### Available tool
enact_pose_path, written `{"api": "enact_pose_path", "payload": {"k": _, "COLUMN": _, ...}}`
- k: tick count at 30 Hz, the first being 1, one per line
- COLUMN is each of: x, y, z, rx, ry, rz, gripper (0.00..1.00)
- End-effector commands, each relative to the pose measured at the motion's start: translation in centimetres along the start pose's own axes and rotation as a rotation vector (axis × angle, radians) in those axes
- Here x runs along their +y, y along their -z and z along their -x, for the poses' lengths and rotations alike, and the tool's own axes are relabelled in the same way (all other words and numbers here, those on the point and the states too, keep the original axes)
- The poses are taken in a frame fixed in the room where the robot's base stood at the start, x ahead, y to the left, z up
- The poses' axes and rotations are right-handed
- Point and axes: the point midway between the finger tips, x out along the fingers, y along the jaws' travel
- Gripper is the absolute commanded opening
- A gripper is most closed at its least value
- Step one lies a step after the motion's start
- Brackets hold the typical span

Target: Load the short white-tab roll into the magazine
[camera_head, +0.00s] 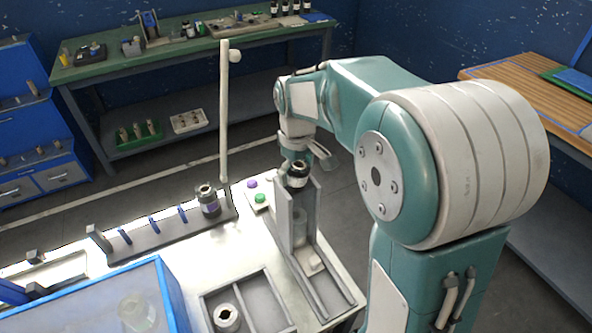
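A dark roll with a pale ring-shaped top (298,176) is at the upper end of the upright grey magazine (284,222), between its walls. Whether it rests there or is held cannot be seen. My gripper (312,155) is close above and behind this roll. One pale finger sticks out to the right, apart from the roll; the other side is hidden or too small to read. Another dark roll with a purplish label (208,203) stands at the right end of the grey rack (150,240). A roll with a pale top (227,318) stands in the grey divided tray (262,300). White tabs cannot be made out.
A tall pale post (224,115) rises beside the rack. Purple and green buttons (260,198) sit left of the magazine. A blue-framed clear-topped box (165,290) fills the front left. A green-topped bench (170,55) stands behind, across open floor.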

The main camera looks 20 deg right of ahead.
Motion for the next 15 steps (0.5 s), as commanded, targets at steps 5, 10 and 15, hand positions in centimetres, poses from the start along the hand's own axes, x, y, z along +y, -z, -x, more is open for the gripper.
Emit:
{"api": "enact_pose_path", "payload": {"k": 5, "x": 0.0, "y": 0.0, "z": 0.0, "rx": 0.0, "ry": 0.0, "rz": 0.0, "gripper": 1.0}}
{"api": "enact_pose_path", "payload": {"k": 10, "x": 0.0, "y": 0.0, "z": 0.5, "rx": 0.001, "ry": 0.0, "rz": 0.0, "gripper": 1.0}}
{"api": "enact_pose_path", "payload": {"k": 15, "x": 0.0, "y": 0.1, "z": 3.2, "rx": 0.003, "ry": -0.002, "rz": 0.0, "gripper": 1.0}}
